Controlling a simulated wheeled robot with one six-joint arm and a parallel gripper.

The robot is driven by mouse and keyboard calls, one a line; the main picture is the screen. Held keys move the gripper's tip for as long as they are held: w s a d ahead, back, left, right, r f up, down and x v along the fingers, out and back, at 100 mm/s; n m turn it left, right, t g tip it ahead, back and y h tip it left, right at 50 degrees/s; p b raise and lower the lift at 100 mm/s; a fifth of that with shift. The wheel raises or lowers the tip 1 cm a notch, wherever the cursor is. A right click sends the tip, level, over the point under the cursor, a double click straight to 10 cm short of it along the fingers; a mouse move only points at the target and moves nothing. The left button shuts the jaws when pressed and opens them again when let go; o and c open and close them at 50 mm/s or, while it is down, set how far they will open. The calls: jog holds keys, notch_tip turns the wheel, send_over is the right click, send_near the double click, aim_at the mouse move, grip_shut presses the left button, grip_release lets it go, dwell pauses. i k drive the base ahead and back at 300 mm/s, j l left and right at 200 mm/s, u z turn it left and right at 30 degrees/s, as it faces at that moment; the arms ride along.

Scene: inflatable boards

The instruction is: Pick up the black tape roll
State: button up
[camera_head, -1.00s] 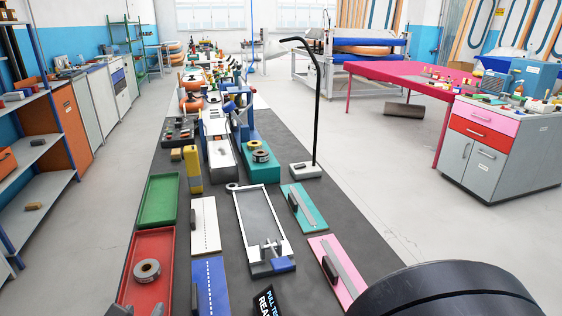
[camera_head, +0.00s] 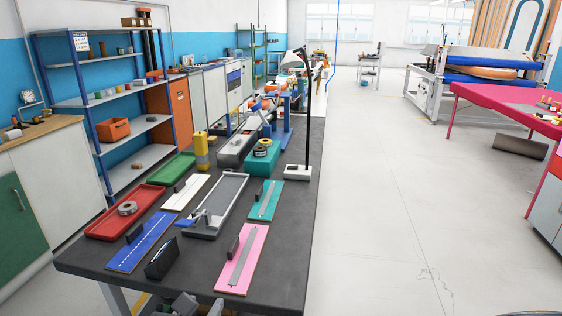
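No roll that is plainly black can be made out. A grey tape roll (camera_head: 127,208) lies flat in the red tray (camera_head: 98,231) at the left of the dark workbench. Another roll (camera_head: 262,151), dark and pale, sits on the teal block (camera_head: 255,167) farther back; its exact colour is too small to tell. My gripper cannot be made out in the head view. A small grey shape at the bottom edge, by the bench front, is too cut off to identify.
The dark bench (camera_head: 281,246) holds a green tray (camera_head: 172,167), a grey framed tray (camera_head: 228,194), blue (camera_head: 144,242), white (camera_head: 186,192), teal and pink (camera_head: 243,259) boards, and a tall black-poled lamp (camera_head: 308,115). Open floor (camera_head: 400,220) lies to the right.

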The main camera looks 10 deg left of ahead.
aim_at(258, 151)
jog(key=i+l+u, duration=0.1)
jog(key=i+l, duration=0.15)
jog(key=i+l+u, duration=0.1)
jog(key=i+l, duration=0.2)
jog(key=i+l+u, duration=0.1)
jog(key=l, duration=0.4)
jog(key=i+l+u, duration=0.1)
jog(key=i+l, duration=0.25)
jog(key=i+l+u, duration=0.1)
jog(key=l, duration=0.3)
jog(key=i+u, duration=0.15)
jog(key=i, duration=0.65)
jog(key=i+u, duration=0.2)
jog(key=i, duration=0.55)
jog(key=i+j, duration=0.15)
jog(key=i, duration=0.05)
